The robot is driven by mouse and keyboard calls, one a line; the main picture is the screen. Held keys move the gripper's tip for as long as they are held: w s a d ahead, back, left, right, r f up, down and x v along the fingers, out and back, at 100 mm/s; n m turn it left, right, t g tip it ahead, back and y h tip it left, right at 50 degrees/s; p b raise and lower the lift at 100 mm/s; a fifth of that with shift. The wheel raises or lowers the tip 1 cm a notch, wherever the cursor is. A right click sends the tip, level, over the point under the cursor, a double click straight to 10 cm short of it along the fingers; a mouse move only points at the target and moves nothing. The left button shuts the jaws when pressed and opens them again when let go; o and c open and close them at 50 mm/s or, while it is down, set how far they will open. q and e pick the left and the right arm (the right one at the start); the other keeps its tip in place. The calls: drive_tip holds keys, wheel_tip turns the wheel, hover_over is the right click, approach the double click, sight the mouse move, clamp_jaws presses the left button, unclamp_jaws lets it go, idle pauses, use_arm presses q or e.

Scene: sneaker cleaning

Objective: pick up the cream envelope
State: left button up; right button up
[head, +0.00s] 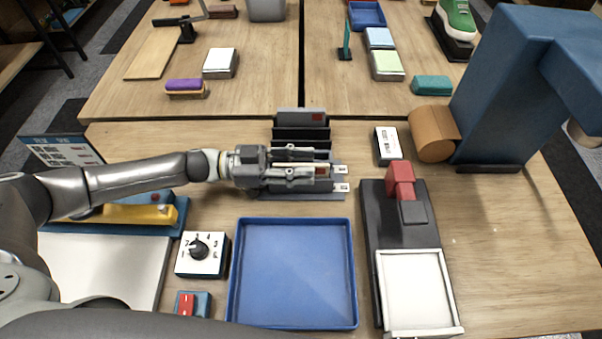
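A dark slotted rack (290,133) stands at the middle of the near table. A grey envelope with a red stamp (300,116) stands in its rear slot. My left gripper (318,164) reaches in from the left over the front of the rack, its fingers pointing right. Its fingers are apart. A cream strip with a brown-red patch (321,169) shows between them, which looks like the cream envelope. The fingers hide most of it, and I cannot tell whether they touch it. My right gripper is not in view.
An empty blue tray (292,222) lies in front of the rack. A dial box (203,255) is left of it, and a dark device with a white plate (415,290) is right. A large blue machine (500,100) stands at the right. Bare wood shows at the right front.

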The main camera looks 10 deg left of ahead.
use_arm(q)
clamp_jaws()
